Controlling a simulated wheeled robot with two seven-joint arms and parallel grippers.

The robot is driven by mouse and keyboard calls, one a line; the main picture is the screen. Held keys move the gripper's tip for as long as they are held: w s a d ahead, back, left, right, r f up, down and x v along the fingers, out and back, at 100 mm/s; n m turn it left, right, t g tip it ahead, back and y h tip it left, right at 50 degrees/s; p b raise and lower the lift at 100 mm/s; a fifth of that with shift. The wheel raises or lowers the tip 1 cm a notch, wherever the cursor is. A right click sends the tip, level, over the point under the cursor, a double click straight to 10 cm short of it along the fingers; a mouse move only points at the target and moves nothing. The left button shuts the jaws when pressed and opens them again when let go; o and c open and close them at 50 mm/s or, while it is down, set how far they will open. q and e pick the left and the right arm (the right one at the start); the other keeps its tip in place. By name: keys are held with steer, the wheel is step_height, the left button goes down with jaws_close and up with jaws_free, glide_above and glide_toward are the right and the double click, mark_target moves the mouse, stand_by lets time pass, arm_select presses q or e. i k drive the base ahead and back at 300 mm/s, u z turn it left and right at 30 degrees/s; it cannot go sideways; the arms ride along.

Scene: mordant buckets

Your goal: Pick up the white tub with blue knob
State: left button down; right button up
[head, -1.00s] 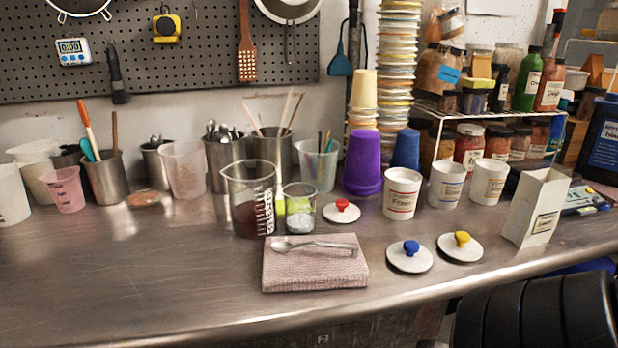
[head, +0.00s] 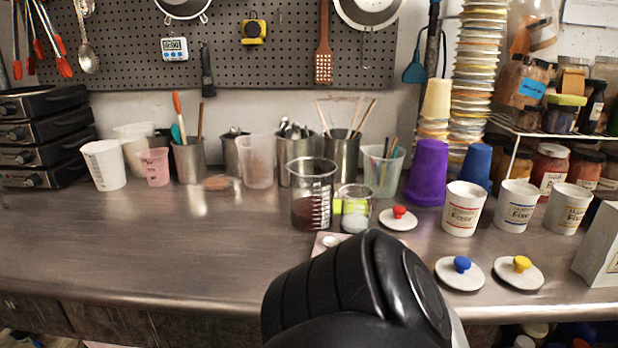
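A round white lid with a blue knob (head: 461,275) lies flat near the table's front edge, right of centre. Three white labelled tubs stand behind it: one with red bands (head: 463,209), a middle one (head: 515,206) and a right one (head: 567,209). No knob sits on any of them. Another white lid with a yellow knob (head: 518,273) lies just right of the blue-knobbed one, and a lid with a red knob (head: 398,218) lies farther back. A black link of my arm fills the bottom centre. No fingertips of either gripper show.
My arm covers most of the pink cloth (head: 326,243). A beaker with dark red contents (head: 312,196) and a small beaker (head: 355,210) stand behind it. A purple cup (head: 428,172) and white box (head: 600,248) stand right. The table's left front is clear.

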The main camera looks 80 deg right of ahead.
mark_target(516, 200)
steer(key=k, duration=2.05)
